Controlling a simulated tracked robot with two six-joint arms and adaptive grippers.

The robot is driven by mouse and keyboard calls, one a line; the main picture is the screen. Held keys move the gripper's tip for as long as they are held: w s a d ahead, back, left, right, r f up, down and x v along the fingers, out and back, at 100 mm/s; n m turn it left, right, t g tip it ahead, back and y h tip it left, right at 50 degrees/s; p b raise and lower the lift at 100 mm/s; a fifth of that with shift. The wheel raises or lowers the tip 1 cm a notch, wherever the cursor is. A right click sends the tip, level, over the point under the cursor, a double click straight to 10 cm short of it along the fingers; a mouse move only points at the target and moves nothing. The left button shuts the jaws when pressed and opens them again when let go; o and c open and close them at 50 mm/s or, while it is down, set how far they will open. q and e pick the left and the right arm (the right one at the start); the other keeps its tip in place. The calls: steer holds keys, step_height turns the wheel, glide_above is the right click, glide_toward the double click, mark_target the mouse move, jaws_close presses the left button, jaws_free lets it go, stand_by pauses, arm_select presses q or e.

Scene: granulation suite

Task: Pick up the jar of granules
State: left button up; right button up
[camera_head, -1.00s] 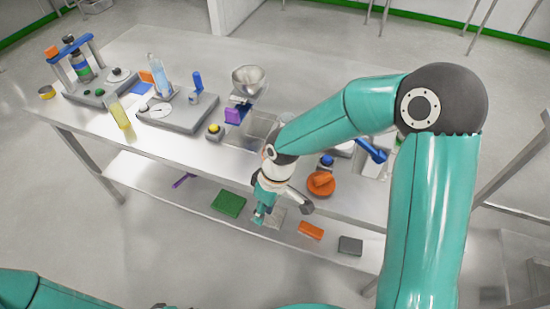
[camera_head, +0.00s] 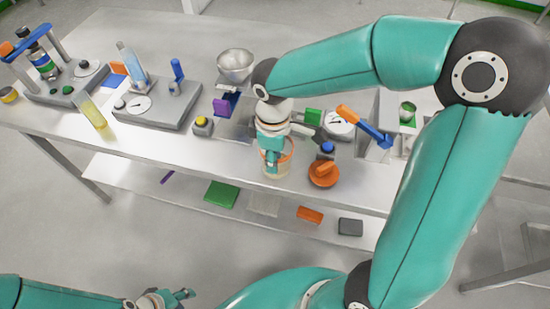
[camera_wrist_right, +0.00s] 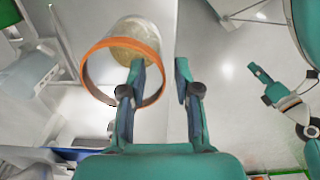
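The jar of granules (camera_head: 284,171) is a clear jar with an orange rim, upright near the front edge of the table. The right wrist view shows the jar (camera_wrist_right: 137,28) with tan granules inside. My right gripper (camera_head: 272,165) points down at the jar and partly hides it. In the right wrist view, my right gripper (camera_wrist_right: 160,68) is open; its left finger overlaps the jar's mouth, its right finger is outside, and the rim's right side lies between them. I cannot tell whether a finger touches the wall. My left gripper (camera_head: 180,295) is low in the head view, away from the table; its opening is unclear.
Right of the jar are an orange round piece (camera_head: 323,174) and a blue-and-orange handle (camera_head: 364,127). Left are a yellow-knobbed piece (camera_head: 203,124), a metal bowl (camera_head: 236,66) and a cylinder of yellow liquid (camera_head: 92,112). The lower shelf holds a green block (camera_head: 221,194).

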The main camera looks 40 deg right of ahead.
mark_target(273, 179)
steer(key=shift+s+f, duration=0.2)
steer(key=shift+f, duration=0.6)
steer(key=shift+w+f, duration=0.15)
steer(key=shift+f, duration=0.4)
step_height(273, 179, down, 4)
steer(key=shift+w+a+f, duration=0.1)
steer(key=shift+f, duration=0.05)
jaws_close()
